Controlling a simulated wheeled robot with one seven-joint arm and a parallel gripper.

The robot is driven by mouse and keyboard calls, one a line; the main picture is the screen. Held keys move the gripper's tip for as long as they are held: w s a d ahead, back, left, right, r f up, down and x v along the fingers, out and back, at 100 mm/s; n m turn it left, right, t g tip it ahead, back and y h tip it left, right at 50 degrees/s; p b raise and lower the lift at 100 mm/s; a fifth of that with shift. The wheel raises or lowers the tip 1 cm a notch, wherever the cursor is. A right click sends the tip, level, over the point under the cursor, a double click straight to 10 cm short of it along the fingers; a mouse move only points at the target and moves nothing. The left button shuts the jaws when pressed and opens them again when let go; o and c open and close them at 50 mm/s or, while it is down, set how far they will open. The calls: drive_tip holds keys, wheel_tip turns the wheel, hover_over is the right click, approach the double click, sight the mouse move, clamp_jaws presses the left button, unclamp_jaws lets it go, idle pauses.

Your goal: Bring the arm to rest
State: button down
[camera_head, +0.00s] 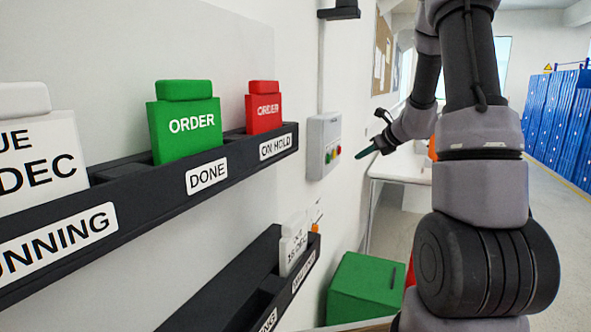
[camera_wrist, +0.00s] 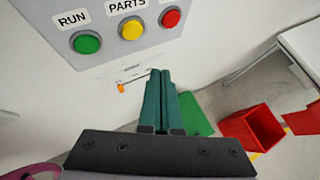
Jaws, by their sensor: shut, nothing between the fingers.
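My gripper (camera_head: 366,152) is shut and empty, with its dark green fingers pressed together. In the head view it points left toward the wall, a little right of a grey button box (camera_head: 315,145). In the wrist view the fingertips of my gripper (camera_wrist: 160,73) are below the button box (camera_wrist: 105,25) and apart from it. The box carries a green RUN button (camera_wrist: 87,42), a yellow PARTS button (camera_wrist: 131,28) and a red button (camera_wrist: 171,18). No rotary switch can be made out in either view.
Dark wall racks (camera_head: 150,192) hold green, red and white cards at the left. A green bin (camera_head: 365,290) stands below the button box. A red bin (camera_wrist: 252,128) is on the floor. A white table (camera_head: 397,165) and blue lockers (camera_head: 558,125) are farther back.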

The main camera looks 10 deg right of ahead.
drive_tip(key=s+a+r+n+g+y, duration=0.2)
drive_tip(key=s+a+r+n+g, duration=0.1)
drive_tip(key=s+a+r+n, duration=1)
drive_tip(key=s+r+n+h, duration=0.2)
drive_tip(key=s+n+h, duration=0.2)
drive_tip(key=s+n, duration=0.9)
drive_tip(key=s, duration=0.7)
drive_tip(key=shift+s+n+h, duration=0.15)
drive_tip(key=shift+n+h, duration=0.15)
drive_tip(key=shift+n, duration=0.1)
